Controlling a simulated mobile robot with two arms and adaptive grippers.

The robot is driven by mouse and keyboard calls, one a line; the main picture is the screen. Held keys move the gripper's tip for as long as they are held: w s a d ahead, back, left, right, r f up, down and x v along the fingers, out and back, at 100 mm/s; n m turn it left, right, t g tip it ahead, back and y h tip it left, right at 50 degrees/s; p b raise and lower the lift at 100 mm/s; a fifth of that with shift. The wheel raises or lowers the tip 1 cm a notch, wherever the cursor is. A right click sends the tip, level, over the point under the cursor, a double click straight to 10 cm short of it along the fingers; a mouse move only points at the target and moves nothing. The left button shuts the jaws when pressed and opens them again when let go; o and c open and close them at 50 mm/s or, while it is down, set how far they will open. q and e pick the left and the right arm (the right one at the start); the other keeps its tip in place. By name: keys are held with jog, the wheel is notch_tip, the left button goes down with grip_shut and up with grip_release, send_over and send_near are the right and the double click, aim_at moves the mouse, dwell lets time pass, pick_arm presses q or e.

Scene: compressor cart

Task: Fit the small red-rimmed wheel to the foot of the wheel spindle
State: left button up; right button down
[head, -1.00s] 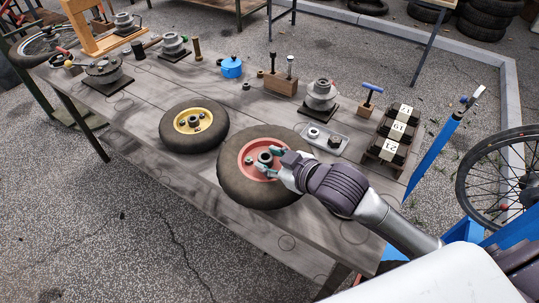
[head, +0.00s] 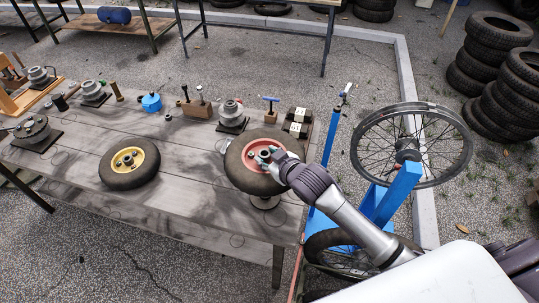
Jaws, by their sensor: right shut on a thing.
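The red-rimmed wheel (head: 236,167) has a black tyre and a metal hub. My right gripper (head: 263,158) is shut on it at the hub. The wheel is raised above the table's right part, tilted with its rim face showing. A blue frame (head: 400,192) stands right of the table, partly hidden by my right arm. My left gripper is not in view.
A yellow-rimmed wheel (head: 113,175) lies on the table (head: 195,200). A spoked wheel (head: 440,150) is by the blue frame. Tyres (head: 492,70) are stacked at the right.

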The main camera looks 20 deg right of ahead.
jog(key=shift+w+a+r, duration=0.1)
jog(key=shift+w+r, duration=0.05)
jog(key=shift+w, duration=0.05)
jog(key=shift+r, duration=0.1)
jog(key=shift+s+f, duration=0.1)
jog(key=shift+f, duration=0.1)
jog(key=shift+f+b, duration=1.35)
jog(key=shift+f, duration=1.2)
jog(key=shift+p, duration=0.85)
jog(key=shift+f+b, duration=2.75)
jog(key=shift+f, duration=1.4)
